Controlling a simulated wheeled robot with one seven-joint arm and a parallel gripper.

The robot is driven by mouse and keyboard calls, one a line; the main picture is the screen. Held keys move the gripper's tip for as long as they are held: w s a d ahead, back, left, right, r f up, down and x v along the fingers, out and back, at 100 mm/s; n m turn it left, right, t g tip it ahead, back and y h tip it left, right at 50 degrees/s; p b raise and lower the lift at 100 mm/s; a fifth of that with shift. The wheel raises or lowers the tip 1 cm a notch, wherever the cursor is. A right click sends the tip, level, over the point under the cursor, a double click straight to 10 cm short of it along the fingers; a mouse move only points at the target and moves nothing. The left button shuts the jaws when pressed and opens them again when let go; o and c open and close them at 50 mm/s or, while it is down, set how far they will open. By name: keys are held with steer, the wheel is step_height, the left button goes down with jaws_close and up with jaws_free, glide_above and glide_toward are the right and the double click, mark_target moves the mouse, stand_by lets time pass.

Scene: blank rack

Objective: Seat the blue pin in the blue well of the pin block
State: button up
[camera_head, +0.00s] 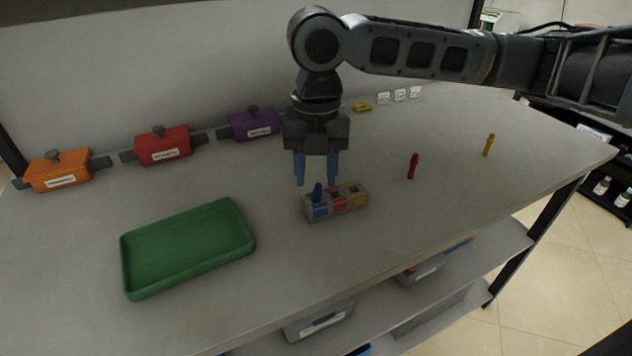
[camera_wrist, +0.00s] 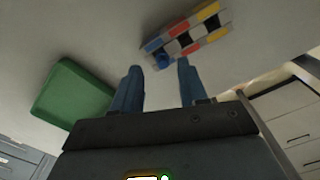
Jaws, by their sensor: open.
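The pin block (camera_head: 337,208) is grey with blue, red and yellow wells and sits on the table below my gripper; it also shows at the top of the wrist view (camera_wrist: 187,36). The blue pin (camera_head: 317,190) stands upright in the blue well at the block's left end, and its top shows in the wrist view (camera_wrist: 163,61). How deep it sits is hard to tell. My gripper (camera_head: 316,184) is open, with its blue fingers above the block's left end and apart from the pin. The wrist view shows nothing between the fingertips (camera_wrist: 160,66).
A red pin (camera_head: 413,166) and a yellow pin (camera_head: 488,145) stand on the table to the right. A green tray (camera_head: 187,285) lies to the left. Orange (camera_head: 60,173), red (camera_head: 163,147) and purple (camera_head: 254,124) lidded pots line the back wall. The table between is clear.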

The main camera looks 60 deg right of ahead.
mark_target(316, 185)
step_height(316, 185, up, 9)
stand_by(0.3)
steer(key=shift+f, duration=0.1)
stand_by(0.4)
